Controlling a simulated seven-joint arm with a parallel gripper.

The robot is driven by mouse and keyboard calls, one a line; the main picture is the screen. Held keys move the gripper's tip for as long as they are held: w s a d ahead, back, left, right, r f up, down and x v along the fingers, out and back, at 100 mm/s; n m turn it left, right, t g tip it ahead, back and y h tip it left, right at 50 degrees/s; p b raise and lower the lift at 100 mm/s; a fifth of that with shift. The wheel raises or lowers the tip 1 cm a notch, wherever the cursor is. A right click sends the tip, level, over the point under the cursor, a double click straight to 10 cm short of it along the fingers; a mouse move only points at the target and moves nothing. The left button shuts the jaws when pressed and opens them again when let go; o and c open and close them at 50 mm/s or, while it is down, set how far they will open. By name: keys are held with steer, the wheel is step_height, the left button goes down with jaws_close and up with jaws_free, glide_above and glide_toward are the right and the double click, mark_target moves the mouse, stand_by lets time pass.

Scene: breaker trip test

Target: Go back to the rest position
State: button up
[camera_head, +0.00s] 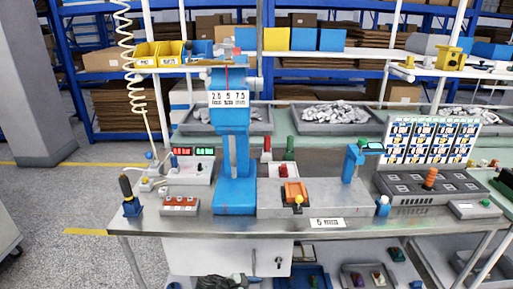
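No part that I can clearly recognise as my gripper shows in the head view. A dark object (507,178) is cut off by the right edge, and I cannot tell what it is. The blue test stand (233,150) stands upright on the metal bench (150,222), with a number panel on its front. An orange block with a dark part (294,192) sits on the grey fixture plate (270,207) to its right. An orange piece (431,177) stands upright on the dark slotted block (415,188) at the right.
A black-handled lever on a blue base (132,207) and a small box with red-topped knobs (180,204) are at the left. A smaller blue post (351,163) rises right of the fixture. Grey parts trays (335,114) lie behind. The bench's front left strip is clear.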

steer(key=s+d+f+m+g+y, duration=0.4)
steer(key=s+d+f+m+g, duration=0.45)
steer(key=s+d+f, duration=0.65)
steer(key=s+d+f+m+g+y, duration=0.1)
steer(key=s+f+m+y, duration=0.2)
steer(key=s, duration=0.5)
steer(key=s+d+f+m+g+y, duration=0.1)
steer(key=s+f+m+g+y, duration=0.1)
steer(key=s+f+m, duration=0.4)
steer(key=shift+s+m+y, duration=0.9)
steer(key=shift+s+m, duration=0.25)
steer(key=shift+s, duration=0.05)
